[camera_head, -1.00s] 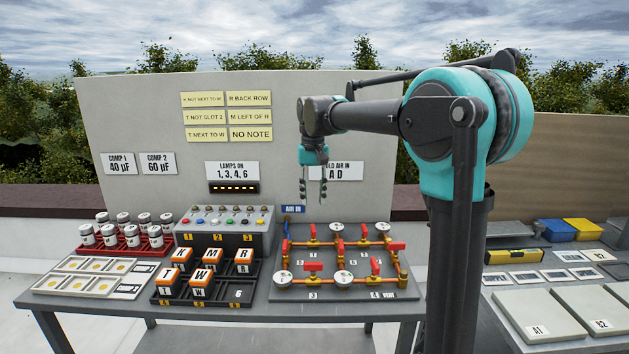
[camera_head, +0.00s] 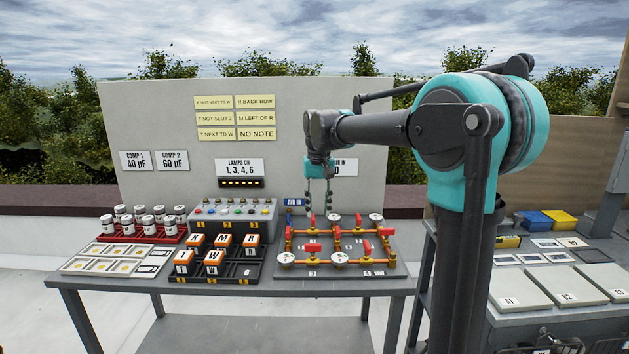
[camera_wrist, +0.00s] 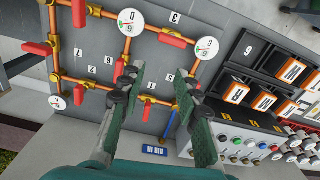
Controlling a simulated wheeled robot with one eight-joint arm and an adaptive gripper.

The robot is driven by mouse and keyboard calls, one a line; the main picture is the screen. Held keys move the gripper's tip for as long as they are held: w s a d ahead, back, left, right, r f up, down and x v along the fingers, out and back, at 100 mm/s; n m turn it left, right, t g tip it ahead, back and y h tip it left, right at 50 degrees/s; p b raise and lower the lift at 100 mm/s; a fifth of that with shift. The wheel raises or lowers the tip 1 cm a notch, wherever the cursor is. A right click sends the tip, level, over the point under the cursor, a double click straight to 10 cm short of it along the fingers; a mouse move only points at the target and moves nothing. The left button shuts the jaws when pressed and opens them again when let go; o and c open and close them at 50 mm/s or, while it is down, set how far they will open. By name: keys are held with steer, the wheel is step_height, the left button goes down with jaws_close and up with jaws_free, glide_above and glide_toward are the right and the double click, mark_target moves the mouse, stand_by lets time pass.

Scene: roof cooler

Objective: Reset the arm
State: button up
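My gripper (camera_head: 319,208) hangs pointing down in the head view, in front of the grey backboard and above the back of the pipe board. My gripper appears apart from the board and touches nothing that I can see.
The bench (camera_head: 130,283) also holds a black block tray (camera_head: 240,273) with lettered blocks, a lamp-and-button box (camera_head: 262,212), a red rack (camera_head: 135,236) of capacitors and white card trays. The backboard (camera_head: 300,110) rises behind. A second table (camera_head: 560,315) with grey panels stands right.

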steer(key=s+d+f+t, duration=0.2)
steer(key=s+d+f, duration=0.7)
steer(key=s+f, duration=0.2)
steer(key=s+d+f+m+t, duration=0.1)
steer(key=s+d+f+t, duration=0.1)
steer(key=s+d+f, duration=0.7)
steer(key=s+f, duration=0.3)
steer(key=s, duration=0.1)
steer(key=shift+s, duration=0.4)
